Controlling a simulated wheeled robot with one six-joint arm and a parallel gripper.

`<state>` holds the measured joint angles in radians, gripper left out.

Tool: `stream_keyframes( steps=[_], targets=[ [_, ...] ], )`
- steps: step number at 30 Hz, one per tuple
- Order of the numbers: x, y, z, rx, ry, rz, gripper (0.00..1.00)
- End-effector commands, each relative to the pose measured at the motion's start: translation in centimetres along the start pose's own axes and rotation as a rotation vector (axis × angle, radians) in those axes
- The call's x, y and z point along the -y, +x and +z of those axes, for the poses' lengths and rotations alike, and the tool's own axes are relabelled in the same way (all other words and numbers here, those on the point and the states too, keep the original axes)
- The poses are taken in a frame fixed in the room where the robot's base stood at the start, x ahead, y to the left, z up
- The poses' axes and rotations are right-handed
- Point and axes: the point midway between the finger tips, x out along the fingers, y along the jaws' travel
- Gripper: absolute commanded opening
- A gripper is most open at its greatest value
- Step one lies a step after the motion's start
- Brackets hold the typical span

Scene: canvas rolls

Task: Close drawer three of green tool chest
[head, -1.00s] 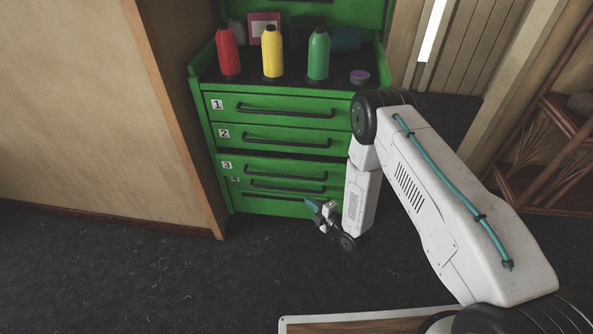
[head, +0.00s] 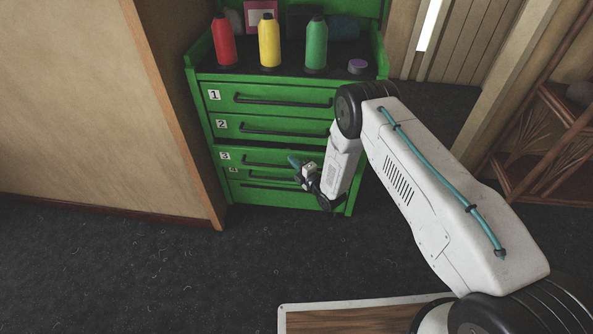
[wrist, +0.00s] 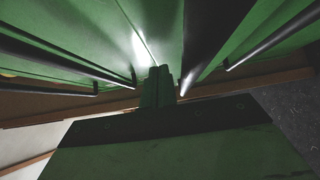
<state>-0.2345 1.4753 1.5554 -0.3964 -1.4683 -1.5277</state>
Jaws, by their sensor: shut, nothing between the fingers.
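The green tool chest (head: 205,115) stands upright against the wall in the head view, with drawers numbered 1 to 4. Drawer three (head: 232,157) is pulled partly out: a dark gap shows above its front, and it overhangs the top of drawer four (head: 240,192). My gripper (head: 295,163) is shut and empty, right in front of drawer three near the right end of its handle. I cannot tell whether it touches the front. In the wrist view, the shut fingers (wrist: 157,86) point at green drawer fronts with dark handle bars on both sides.
Red (head: 224,42), yellow (head: 269,42) and green (head: 316,45) spools and a purple-topped tin (head: 358,66) stand on the chest's top. A tan wall (head: 90,110) closes in on the left. A wooden shelf (head: 545,135) stands right. Dark floor lies open in front.

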Motion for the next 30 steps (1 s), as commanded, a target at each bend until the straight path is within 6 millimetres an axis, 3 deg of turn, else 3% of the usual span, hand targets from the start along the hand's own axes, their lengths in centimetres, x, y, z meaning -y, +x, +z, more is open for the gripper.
stream_keyframes(
  steps=[15, 24, 30],
  targets=[
    [0.0, 0.8, 0.9, 0.000, -0.001, 0.000, 0.00],
    [0.0, 4.0, 4.0, 0.000, 0.000, 0.002, 0.00],
    [-0.2, 4.4, 4.5, 0.003, -0.001, 0.001, 0.00]
  ],
)
